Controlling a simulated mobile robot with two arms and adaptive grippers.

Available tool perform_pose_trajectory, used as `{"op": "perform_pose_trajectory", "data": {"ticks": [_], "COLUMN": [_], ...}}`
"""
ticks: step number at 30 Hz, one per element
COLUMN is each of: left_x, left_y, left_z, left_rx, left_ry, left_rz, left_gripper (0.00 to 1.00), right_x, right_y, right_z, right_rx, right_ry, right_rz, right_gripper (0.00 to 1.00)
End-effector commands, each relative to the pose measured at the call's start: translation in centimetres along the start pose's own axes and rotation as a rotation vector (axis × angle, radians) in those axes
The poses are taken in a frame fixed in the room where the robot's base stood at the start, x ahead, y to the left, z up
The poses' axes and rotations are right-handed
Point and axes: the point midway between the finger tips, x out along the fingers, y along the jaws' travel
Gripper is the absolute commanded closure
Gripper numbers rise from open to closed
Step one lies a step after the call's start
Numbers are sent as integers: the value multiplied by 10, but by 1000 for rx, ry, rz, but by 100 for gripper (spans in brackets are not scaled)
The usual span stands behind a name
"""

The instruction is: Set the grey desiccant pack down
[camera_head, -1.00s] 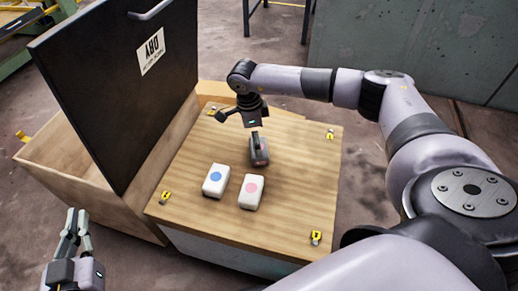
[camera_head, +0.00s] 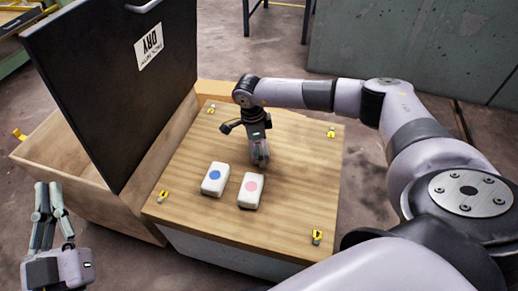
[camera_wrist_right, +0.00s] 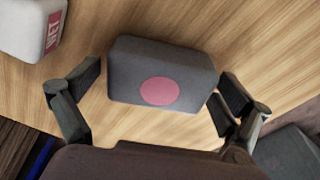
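The grey desiccant pack (camera_wrist_right: 160,75) has a pink dot and lies between the fingers of my right gripper (camera_wrist_right: 160,95) in the right wrist view. A narrow gap shows beside the pack at each finger, so the gripper looks open around it. In the head view the right gripper (camera_head: 259,150) points down over the pack (camera_head: 260,155), which is mostly hidden, at the wooden top (camera_head: 300,190). My left gripper (camera_head: 49,188) is at the lower left, empty, with its fingers apart.
A white pack with a blue dot (camera_head: 215,179) and one with a pink dot (camera_head: 251,190) lie on the wooden top, nearer me. A black lid marked DRY (camera_head: 110,80) stands open over a wooden box (camera_head: 90,185) at left. The wooden top's right side is clear.

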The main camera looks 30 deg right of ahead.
Motion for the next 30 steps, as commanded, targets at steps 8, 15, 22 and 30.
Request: {"op": "perform_pose_trajectory", "data": {"ticks": [8, 15, 22, 30], "left_x": [0, 0, 0, 0], "left_y": [0, 0, 0, 0], "left_z": [0, 0, 1, 1], "left_rx": [0, 0, 0, 0], "left_ry": [-1, -2, -2, -9], "left_rz": [0, 0, -1, -1], "left_gripper": [100, 100, 100, 100], "right_x": [0, 0, -1, -3], "right_y": [0, 0, 0, 0], "right_z": [0, 0, 0, 0], "right_rx": [0, 0, 0, 0], "right_ry": [0, 0, -1, -1], "right_rz": [0, 0, 0, -1], "right_gripper": [26, 42, 57, 59]}}
